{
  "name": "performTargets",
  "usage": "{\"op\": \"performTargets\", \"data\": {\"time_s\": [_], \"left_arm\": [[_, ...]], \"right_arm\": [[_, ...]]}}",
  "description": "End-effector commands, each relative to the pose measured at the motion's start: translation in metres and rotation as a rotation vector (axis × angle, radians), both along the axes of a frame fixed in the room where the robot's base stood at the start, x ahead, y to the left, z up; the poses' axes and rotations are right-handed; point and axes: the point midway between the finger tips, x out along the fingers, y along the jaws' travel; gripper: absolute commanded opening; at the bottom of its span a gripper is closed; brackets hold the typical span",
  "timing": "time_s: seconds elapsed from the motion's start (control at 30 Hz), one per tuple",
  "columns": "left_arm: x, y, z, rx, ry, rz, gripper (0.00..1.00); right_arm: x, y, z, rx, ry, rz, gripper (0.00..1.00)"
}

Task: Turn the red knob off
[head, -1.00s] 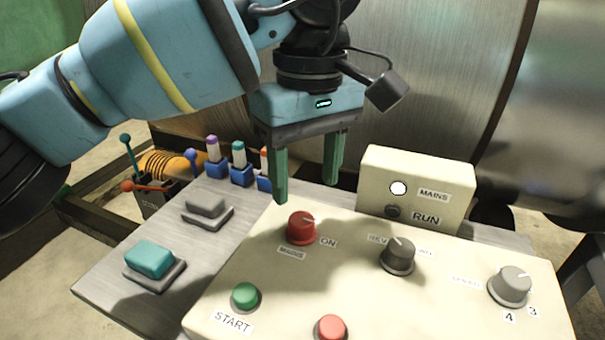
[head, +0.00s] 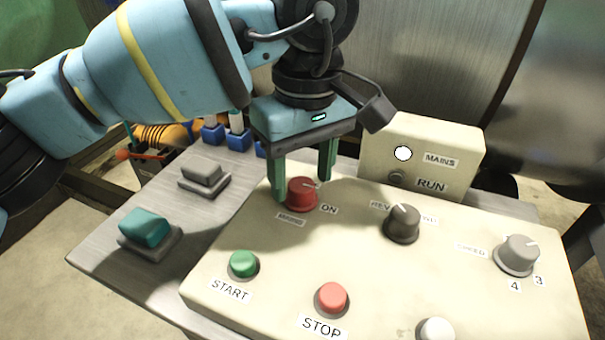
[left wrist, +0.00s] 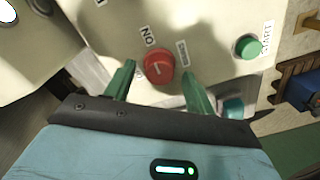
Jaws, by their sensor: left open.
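The red knob (head: 302,194) sits on the cream control panel (head: 345,240), between its MAINS and ON labels. Its white pointer line is turned toward the ON label. The left gripper (head: 304,190) is open, pointing down, with its two green fingers around the knob's far side in the head view. In the left wrist view the red knob (left wrist: 158,68) lies just ahead of and between the open fingertips (left wrist: 160,75). I cannot tell whether either finger touches it. The MAINS lamp (head: 403,153) on the box behind is lit white. My right gripper is out of view.
A green START button (head: 243,264), a red STOP button (head: 332,298), a dark REV knob (head: 403,222) and a grey speed knob (head: 517,255) stand on the same panel. The indicator box (head: 450,143) rises behind. Teal (head: 146,228) and grey (head: 204,174) rocker buttons are at left.

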Motion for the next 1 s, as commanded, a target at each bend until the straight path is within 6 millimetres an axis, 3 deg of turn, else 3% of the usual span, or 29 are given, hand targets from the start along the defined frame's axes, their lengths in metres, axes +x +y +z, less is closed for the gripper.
{"op": "performTargets", "data": {"time_s": [0.37, 0.7, 1.0], "left_arm": [[-0.0003, 0.0003, -0.0070, 0.000, 0.000, 0.000, 0.55], [-0.0003, 0.0003, -0.0067, 0.000, 0.000, 0.000, 0.12], [-0.0004, 0.0003, -0.0055, 0.000, 0.001, 0.031, 0.10]], "right_arm": [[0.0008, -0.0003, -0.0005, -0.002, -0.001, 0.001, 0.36], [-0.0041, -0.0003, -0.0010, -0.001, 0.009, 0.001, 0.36], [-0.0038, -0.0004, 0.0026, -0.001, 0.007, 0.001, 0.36]]}}
